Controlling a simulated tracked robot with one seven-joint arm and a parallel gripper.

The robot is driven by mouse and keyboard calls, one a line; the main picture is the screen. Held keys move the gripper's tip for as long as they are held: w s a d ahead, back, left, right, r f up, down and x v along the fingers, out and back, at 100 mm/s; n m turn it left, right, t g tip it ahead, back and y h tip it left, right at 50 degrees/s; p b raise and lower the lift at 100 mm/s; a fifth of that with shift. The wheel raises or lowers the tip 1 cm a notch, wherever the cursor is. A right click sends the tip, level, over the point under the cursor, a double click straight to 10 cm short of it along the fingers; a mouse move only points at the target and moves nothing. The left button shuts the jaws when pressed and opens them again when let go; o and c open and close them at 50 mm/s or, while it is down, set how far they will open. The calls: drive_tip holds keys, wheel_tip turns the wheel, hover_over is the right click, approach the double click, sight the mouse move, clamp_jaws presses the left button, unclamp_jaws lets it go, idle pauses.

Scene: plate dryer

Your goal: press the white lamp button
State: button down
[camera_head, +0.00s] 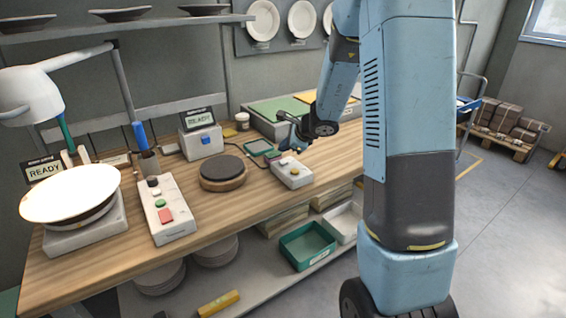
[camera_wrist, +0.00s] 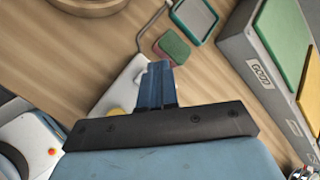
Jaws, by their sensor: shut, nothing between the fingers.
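A small white box (camera_head: 291,173) with a yellow round button (camera_head: 294,171) stands on the wooden bench. The box shows in the wrist view (camera_wrist: 128,84), with its yellow button (camera_wrist: 117,112) partly hidden by my gripper. My gripper (camera_wrist: 155,72) is shut and empty, its fingers over the box; I cannot tell if they touch it. In the head view my gripper (camera_head: 297,142) is just behind and above the box. A longer white control box (camera_head: 168,230) carries a green button (camera_head: 161,203) and a red button (camera_head: 166,215).
A round dark-topped turntable (camera_head: 222,170) stands left of the small box. Red and green pads (camera_wrist: 173,47) and a green-rimmed tray (camera_wrist: 195,18) lie close to it. A grey case (camera_wrist: 247,62) is to the right. A white lamp (camera_head: 30,95) hangs over a plate (camera_head: 70,195).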

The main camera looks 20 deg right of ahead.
sight(285, 163)
drive_tip(key=shift+r, duration=1.8)
idle(1.1)
